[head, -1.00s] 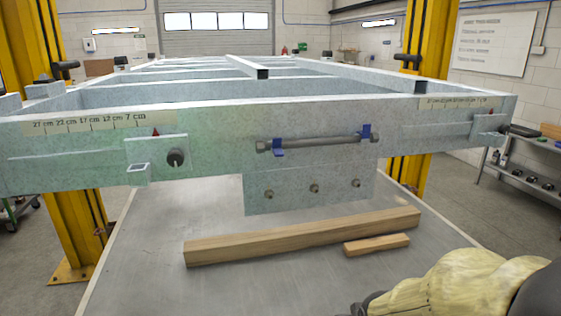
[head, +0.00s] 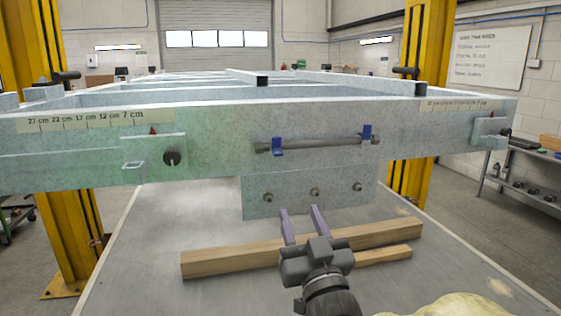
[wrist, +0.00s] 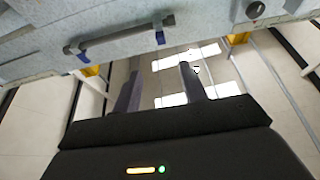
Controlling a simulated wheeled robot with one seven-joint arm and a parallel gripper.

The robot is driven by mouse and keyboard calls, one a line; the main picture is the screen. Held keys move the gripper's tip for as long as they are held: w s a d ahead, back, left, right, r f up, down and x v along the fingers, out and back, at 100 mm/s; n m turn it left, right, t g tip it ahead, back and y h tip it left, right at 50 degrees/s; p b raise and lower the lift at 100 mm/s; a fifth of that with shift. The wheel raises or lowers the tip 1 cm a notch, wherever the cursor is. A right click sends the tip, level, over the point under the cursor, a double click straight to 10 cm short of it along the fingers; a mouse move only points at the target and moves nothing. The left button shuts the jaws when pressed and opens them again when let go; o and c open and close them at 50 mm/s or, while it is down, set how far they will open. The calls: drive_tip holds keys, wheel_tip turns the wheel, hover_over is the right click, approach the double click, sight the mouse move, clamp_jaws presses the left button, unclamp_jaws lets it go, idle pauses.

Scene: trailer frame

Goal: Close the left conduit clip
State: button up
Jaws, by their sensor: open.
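A grey conduit (head: 325,144) runs along the front face of the trailer frame (head: 225,140). The left conduit clip (head: 277,147) is blue and sits near the conduit's left end, its blue part reaching below the tube. The right clip (head: 367,133) is also blue and stands above the tube. Whether either is latched is too small to tell. My gripper (head: 300,210) is open and empty, below the conduit and in front of the lower plate, apart from both clips. In the wrist view, the conduit (wrist: 118,34) lies beyond the fingers (wrist: 157,70).
Two wooden beams lie on the table under my gripper, the longer one (head: 220,260) at the left. A black knob (head: 172,157) sticks out at the frame's left. Yellow posts (head: 68,215) stand at both sides.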

drive_tip(key=shift+w, duration=0.1)
drive_tip(key=p, duration=0.9)
approach(279, 155)
drive_tip(key=x, duration=0.8)
drive_tip(key=shift+w+r, duration=0.15)
drive_tip(key=shift+w, duration=0.05)
drive_tip(key=shift+w+a, duration=0.2)
drive_tip(key=shift+w, duration=0.2)
drive_tip(key=shift+c, duration=0.4)
clamp_jaws()
